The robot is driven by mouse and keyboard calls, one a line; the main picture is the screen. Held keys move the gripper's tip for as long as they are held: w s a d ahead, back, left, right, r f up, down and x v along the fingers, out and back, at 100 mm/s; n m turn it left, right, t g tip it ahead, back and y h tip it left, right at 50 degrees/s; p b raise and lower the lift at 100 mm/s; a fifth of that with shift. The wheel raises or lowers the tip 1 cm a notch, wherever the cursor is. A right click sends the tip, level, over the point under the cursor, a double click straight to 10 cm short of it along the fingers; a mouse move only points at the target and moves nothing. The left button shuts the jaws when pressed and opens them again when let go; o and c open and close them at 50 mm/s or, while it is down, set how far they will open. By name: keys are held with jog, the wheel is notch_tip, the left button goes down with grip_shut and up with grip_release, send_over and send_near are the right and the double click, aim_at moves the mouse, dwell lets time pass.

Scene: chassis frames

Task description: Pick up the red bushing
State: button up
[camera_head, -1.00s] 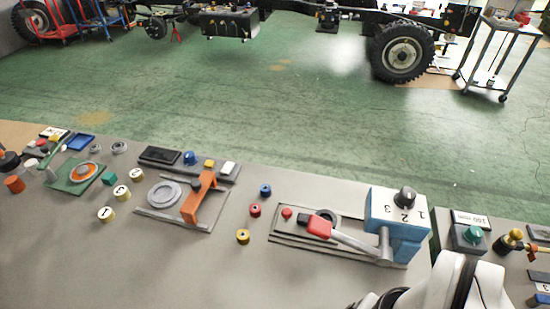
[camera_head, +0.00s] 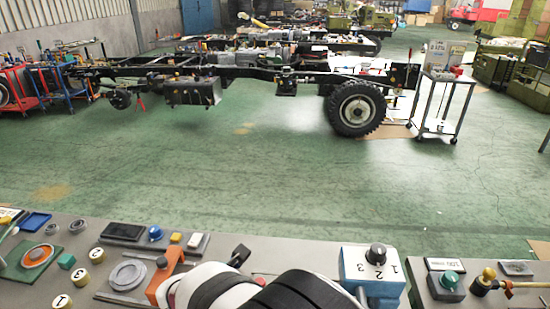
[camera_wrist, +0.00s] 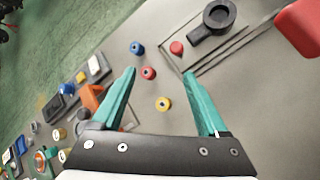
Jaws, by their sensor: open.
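The red bushing (camera_wrist: 149,72), a small ring with a dark centre hole, sits on the grey bench in the wrist view. A blue bushing (camera_wrist: 137,48) lies above it and a yellow bushing (camera_wrist: 163,103) below it. My gripper (camera_wrist: 160,73) is open and empty, with teal fingers wide apart. In that picture the red bushing appears between the fingertips, nearer the left one. The height of the fingers above it is hard to tell. In the head view my white and black arm covers the area of the bushings.
A red knob (camera_wrist: 176,48) and a dark ring-shaped part (camera_wrist: 219,15) lie near the bushings. A red handle (camera_wrist: 302,26) is at the upper right. In the head view, a blue box with a dial (camera_head: 372,264) stands right of my arm.

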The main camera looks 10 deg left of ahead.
jog(key=s+a+f+n+t, duration=0.1)
jog(key=a+f+n, duration=0.1)
jog(key=a, duration=0.1)
jog(key=s+a+f+n+t+h, duration=0.1)
jog(key=s+a+f+n+t, duration=0.1)
jog(key=a+f, duration=0.1)
jog(key=s+a+f+n+t, duration=0.1)
jog(key=s+a+f+n, duration=0.1)
jog(key=a+f, duration=0.1)
jog(key=shift+f+n, duration=0.25)
jog(key=shift+n, duration=0.15)
jog(key=x, duration=0.5)
jog(key=d+x, duration=0.1)
jog(key=x, duration=0.9)
jog(key=shift+d+r, duration=0.15)
jog(key=shift+r, duration=0.15)
grip_shut()
